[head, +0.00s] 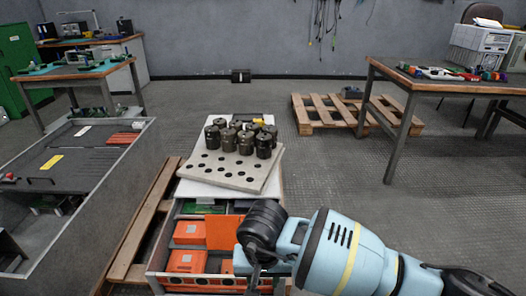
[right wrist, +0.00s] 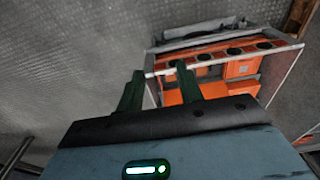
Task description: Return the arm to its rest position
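My right arm (head: 345,250) reaches in from the lower right in the head view, over the front right part of an open drawer-like unit with orange boxes. My right gripper (head: 256,280) points down at the unit's front edge, and its fingers are small and dark there. In the right wrist view the two dark green fingers of the gripper (right wrist: 158,70) stand apart with nothing held between them. The orange-filled unit (right wrist: 228,50) lies beyond the fingers. My left arm and gripper are not in view.
A perforated plate (head: 215,178) with several dark capacitors (head: 246,143) stands on the unit. A large open cabinet (head: 140,135) lies to the left. A wooden pallet (head: 320,112) and a table (head: 440,84) stand at the back right. The floor between is clear.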

